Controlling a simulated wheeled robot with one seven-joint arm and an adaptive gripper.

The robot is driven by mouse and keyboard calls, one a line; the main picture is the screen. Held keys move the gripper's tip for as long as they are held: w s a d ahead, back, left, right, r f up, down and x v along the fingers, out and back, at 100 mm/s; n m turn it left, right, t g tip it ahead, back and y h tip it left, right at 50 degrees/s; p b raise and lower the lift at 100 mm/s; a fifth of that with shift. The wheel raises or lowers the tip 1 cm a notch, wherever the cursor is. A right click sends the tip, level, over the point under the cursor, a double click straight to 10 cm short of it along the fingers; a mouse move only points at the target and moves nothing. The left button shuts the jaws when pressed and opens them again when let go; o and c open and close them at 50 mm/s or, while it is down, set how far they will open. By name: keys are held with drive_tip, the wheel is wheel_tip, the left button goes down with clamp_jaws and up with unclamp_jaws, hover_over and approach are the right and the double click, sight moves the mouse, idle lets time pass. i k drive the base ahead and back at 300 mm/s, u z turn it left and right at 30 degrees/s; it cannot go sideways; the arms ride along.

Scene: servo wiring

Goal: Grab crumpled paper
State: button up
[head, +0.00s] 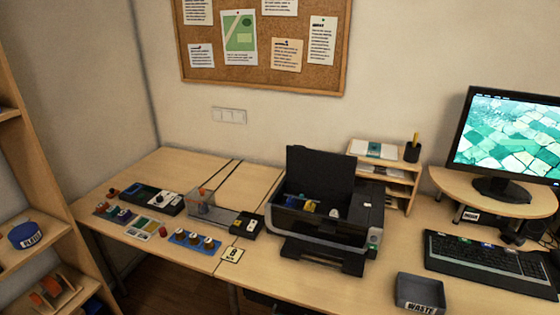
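A small whitish lump (335,213), which looks like the crumpled paper, sits inside the open black printer (345,238), toward the right of its cavity. It is too small to make out in detail. The printer's lid (318,172) stands raised behind the cavity. Blue and yellow parts (302,205) show to the left of the lump. My gripper is not in view.
A dark grey tray (420,290) labelled WASTE stands at the desk's front, right of the printer. A keyboard (490,262), monitor (508,135) and small shelf (392,185) are to the right. A clear box (200,208) and several small parts lie left. Shelving stands at far left.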

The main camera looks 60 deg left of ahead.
sight(334, 212)
drive_tip(key=u, duration=1.75)
